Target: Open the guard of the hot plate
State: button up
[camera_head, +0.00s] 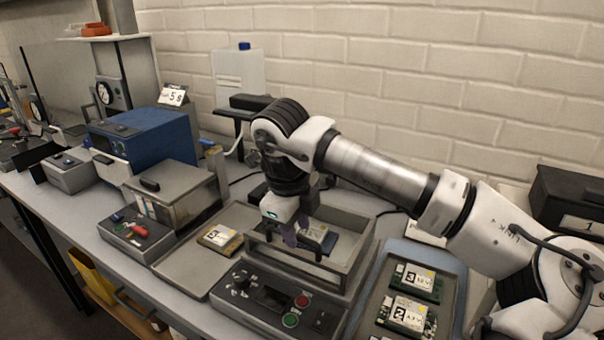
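My gripper (293,232) points down over the central bench unit, at the front part of its rectangular, open-topped enclosure (352,262). The unit has a sloped control panel (272,304) with a knob, a dark display, and red and green buttons. A labelled board (318,239) shows inside the enclosure, partly behind the fingers. Which unit is the hot plate is not marked legibly. The fingers are small and blurred; I cannot tell their gap or contact.
A tray (180,270) with a board labelled 3 (219,237) lies left of the central unit. A blue-grey tray (451,268) with boards lies right. A blue box (148,140) and white canister (238,78) stand behind. A brick wall closes the back.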

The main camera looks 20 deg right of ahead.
notch_tip(320, 180, up, 13)
jog(key=s+a+p, duration=0.1)
jog(key=a+p, duration=0.1)
jog(key=p, duration=0.3)
jog(key=shift+s+a+p, duration=0.15)
jog(key=shift+s+p, duration=0.25)
